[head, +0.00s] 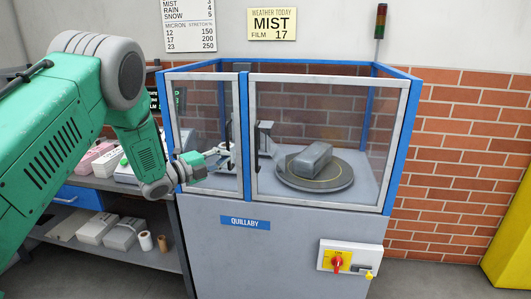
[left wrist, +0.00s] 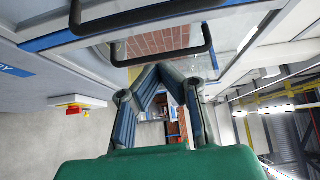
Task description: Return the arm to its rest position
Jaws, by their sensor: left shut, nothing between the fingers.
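My left arm comes in from the left of the head view. My left gripper (head: 226,158) is in front of the left part of the wrapping machine (head: 270,255), close to its clear front panels. In the left wrist view the fingers (left wrist: 165,75) meet at their tips with nothing between them. A black bar handle (left wrist: 205,48) on the machine's front lies just beyond the fingertips; I cannot tell whether they touch it. A grey wrapped bundle (head: 310,157) lies on the round turntable (head: 335,182) behind the panels. My right gripper is not in view.
A red switch (head: 337,262) is on the machine's front. A shelf table at left holds papers and bundles (head: 97,227). A signal lamp (head: 381,20) stands behind. A yellow object (head: 512,245) is at far right. Floor shows at right.

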